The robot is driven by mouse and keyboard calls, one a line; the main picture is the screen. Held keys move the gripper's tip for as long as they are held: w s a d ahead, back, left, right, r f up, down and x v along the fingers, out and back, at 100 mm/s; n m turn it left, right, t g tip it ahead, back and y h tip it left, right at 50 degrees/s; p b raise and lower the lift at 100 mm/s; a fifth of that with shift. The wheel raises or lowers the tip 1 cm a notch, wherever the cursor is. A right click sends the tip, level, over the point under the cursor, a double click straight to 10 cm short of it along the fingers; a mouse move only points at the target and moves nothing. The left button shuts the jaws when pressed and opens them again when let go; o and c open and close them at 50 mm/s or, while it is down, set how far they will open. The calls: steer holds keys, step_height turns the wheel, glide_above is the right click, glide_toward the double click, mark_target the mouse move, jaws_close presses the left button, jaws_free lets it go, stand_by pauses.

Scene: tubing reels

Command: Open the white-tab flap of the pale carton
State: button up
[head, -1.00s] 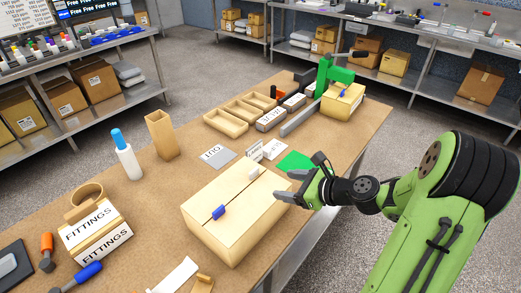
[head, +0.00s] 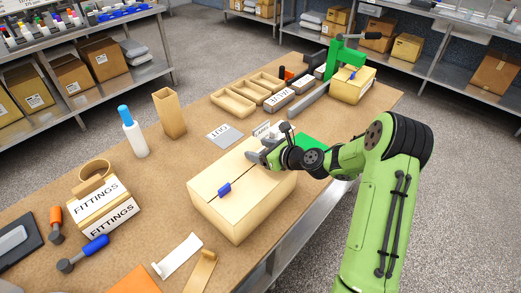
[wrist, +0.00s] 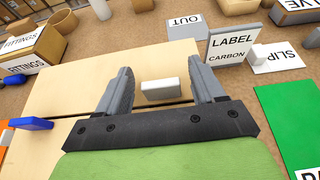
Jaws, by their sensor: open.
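The pale carton (head: 232,208) stands on the workbench, its top split by a dark seam into two flaps. A blue tab (head: 224,189) sits on the near part of the seam and also shows in the wrist view (wrist: 30,124). The white tab (wrist: 160,90) is seen in the wrist view beside the far part of the seam; in the head view my gripper hides it. My gripper (wrist: 164,84) is open over the carton top, with the white tab between its fingers and apart from both. In the head view my gripper (head: 258,156) is at the carton's far right end.
A standing LABEL CARBON card (wrist: 231,45) is just beyond the carton. A green mat (head: 312,142) lies to the right. A FITTINGS box (head: 104,208), a white bottle with blue cap (head: 132,133) and an upright tan box (head: 170,112) stand to the left.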

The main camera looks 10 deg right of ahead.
steer(key=shift+c, duration=0.5)
jaws_close()
steer(key=shift+r, duration=0.1)
